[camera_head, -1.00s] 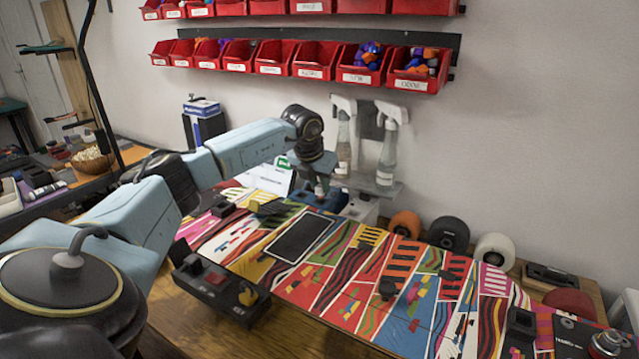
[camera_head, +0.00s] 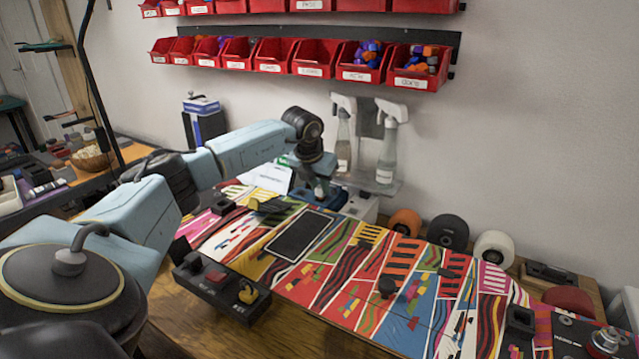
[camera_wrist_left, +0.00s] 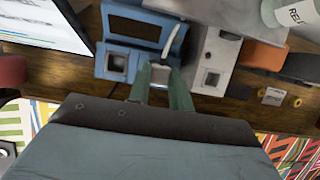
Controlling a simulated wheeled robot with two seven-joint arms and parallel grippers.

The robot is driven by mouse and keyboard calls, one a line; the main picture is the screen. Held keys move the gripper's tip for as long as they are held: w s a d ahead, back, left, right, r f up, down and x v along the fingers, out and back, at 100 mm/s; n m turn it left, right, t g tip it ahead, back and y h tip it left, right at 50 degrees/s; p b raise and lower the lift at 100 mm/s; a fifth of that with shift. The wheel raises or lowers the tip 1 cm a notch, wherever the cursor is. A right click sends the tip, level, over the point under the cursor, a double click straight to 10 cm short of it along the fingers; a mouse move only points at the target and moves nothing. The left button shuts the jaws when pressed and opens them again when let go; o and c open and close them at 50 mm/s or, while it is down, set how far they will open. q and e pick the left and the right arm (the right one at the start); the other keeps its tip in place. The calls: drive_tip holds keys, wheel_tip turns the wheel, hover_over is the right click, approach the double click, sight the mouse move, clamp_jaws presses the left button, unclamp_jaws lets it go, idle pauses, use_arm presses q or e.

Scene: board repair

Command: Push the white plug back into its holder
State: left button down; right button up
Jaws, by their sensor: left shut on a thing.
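My left gripper (camera_wrist_left: 163,88) points at the back of the table, its two greenish fingers shut on the white plug (camera_wrist_left: 161,75). The plug is small and mostly hidden between the fingertips. A blue box (camera_wrist_left: 140,28) with a dark window and square openings stands just past the fingertips; it looks like the plug's holder. A white cable (camera_wrist_left: 171,40) curves up over its front. In the head view, the left gripper (camera_head: 321,186) is low beside the blue box (camera_head: 325,205). I cannot tell how far the plug is in. My right gripper is out of view.
A grey-white box (camera_wrist_left: 215,62) with a square opening stands right of the blue one. Two spray bottles (camera_head: 388,150) stand behind. A black control box (camera_head: 215,285) and a colourful patterned board (camera_head: 350,290) cover much of the table. Orange, black and white wheels line the back.

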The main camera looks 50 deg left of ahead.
use_arm(q)
drive_tip(key=shift+f, duration=0.6)
idle(0.8)
drive_tip(key=c, duration=1.2)
unclamp_jaws()
drive_tip(key=shift+o, duration=0.4)
drive_tip(key=shift+o, duration=1.1)
drive_tip(key=shift+r, duration=0.25)
drive_tip(key=shift+r+p, duration=1.3)
drive_tip(key=shift+p, duration=0.15)
